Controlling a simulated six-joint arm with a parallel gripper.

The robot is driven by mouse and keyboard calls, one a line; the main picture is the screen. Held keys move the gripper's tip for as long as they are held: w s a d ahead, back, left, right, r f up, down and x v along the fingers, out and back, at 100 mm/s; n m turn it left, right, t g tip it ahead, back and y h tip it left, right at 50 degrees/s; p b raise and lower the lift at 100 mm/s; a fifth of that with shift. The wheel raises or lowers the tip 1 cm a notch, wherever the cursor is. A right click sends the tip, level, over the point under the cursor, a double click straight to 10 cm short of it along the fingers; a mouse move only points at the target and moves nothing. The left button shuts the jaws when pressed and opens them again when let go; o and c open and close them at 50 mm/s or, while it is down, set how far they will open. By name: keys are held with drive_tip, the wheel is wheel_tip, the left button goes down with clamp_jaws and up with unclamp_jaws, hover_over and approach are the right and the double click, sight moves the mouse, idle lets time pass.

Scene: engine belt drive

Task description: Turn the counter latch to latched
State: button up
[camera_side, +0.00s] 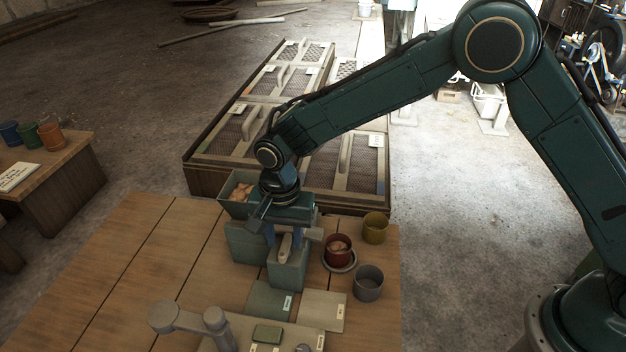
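My gripper (284,243) points down over a grey-green block (288,273) on the wooden table. Its blue fingers stand on either side of a small pale upright piece (286,246) on top of that block. I cannot tell whether the fingers touch it. A grey-beige lever (186,320) with rounded ends sits on a pale labelled plate at the table's front. No readable mark shows which part is the counter latch or how it is set.
A green bin (239,186) with brownish items stands behind my gripper. A red cup (338,249), a yellow cup (375,228) and a grey cup (368,283) stand at right. Two flat labelled plates (321,309) lie in front. The table's left part (120,270) is clear.

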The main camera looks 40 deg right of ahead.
sight(285, 244)
wheel_tip(285, 244, up, 13)
drive_tip(key=shift+f, duration=0.2)
idle(0.3)
drive_tip(key=s+d+r+n+t, duration=0.1)
drive_tip(key=s+d+r+n, duration=0.1)
drive_tip(key=s+d+r, duration=0.5)
drive_tip(key=s+d+r+n+t, duration=0.25)
drive_tip(key=d+r, duration=0.35)
drive_tip(key=d, duration=0.4)
drive_tip(key=s+d+f+n+t, duration=0.1)
drive_tip(key=s+d, duration=0.3)
drive_tip(key=s, duration=0.5)
drive_tip(key=s+d+n+t, duration=0.1)
drive_tip(key=s+d+n, duration=0.2)
drive_tip(key=s+d, duration=0.2)
drive_tip(key=shift+s+d+f, duration=0.2)
drive_tip(key=shift+s+f, duration=0.2)
drive_tip(key=shift+s, duration=1.45)
